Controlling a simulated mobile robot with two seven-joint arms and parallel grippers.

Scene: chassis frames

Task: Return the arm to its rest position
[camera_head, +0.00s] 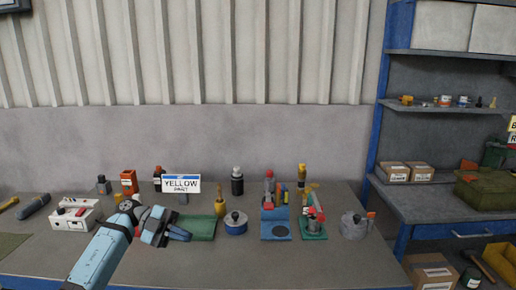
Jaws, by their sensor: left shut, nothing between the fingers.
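My left arm comes in from the lower left of the head view, with a light blue forearm. My left gripper (180,233) is shut and empty. It is over the workbench (185,265), at the left edge of a green mat (203,226). I cannot tell its height above the bench. My right gripper is not in view.
A blue-rimmed pot (236,223), a blue stand (275,228) and a grey pot (354,226) stand to the right. A white box (75,216) is at the left. The front of the bench is clear.

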